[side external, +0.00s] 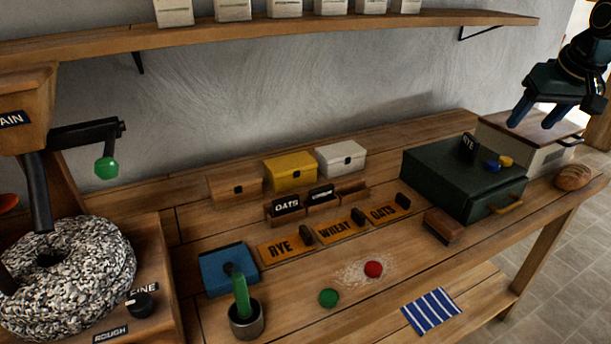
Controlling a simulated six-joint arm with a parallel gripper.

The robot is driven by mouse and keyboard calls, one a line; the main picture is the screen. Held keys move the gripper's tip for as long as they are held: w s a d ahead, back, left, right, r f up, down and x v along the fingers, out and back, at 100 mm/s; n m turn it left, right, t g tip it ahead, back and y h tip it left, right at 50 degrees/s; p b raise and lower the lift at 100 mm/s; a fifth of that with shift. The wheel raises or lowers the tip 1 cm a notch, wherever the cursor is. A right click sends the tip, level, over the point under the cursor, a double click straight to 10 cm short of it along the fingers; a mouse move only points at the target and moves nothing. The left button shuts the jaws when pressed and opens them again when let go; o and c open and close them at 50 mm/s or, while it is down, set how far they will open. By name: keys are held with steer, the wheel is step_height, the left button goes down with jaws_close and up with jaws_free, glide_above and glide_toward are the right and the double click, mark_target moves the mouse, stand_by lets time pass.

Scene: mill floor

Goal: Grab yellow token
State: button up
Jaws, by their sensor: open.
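The yellow token (506,161) lies on top of the dark green drawer box (440,168), near its right edge. A blue token (491,166) lies close beside it on the left. My gripper (531,124) is at the upper right, its two blue fingers apart and pointing down with nothing between them. It is above the yellow token in the picture and apart from it. How far it is in depth is hard to tell.
A small black RYE sign (468,147) stands behind the tokens. A pale box with a wooden lid (500,125) is behind the drawer box, with a bread loaf (573,177) to the right. A red token (373,269) and a green token (328,298) lie on the bench.

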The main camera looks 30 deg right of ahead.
steer(key=w+d+f+m, duration=0.2)
steer(key=w+d+f, duration=0.1)
steer(key=d, duration=0.6)
steer(key=w+d+f+m+g+h, duration=0.1)
steer(key=w+d+f, duration=0.3)
steer(key=d, duration=0.5)
steer(key=shift+w+d+f+m, duration=0.25)
steer(key=shift+w+m, duration=0.15)
steer(key=shift+w, duration=0.6)
glide_above(506, 159)
steer(key=s+a, duration=0.2)
steer(key=shift+d+f, duration=0.15)
steer(key=shift+f, duration=1.85)
steer(key=shift+d+f, duration=0.1)
steer(key=shift+f, duration=1.85)
steer(key=shift+x, duration=2.6)
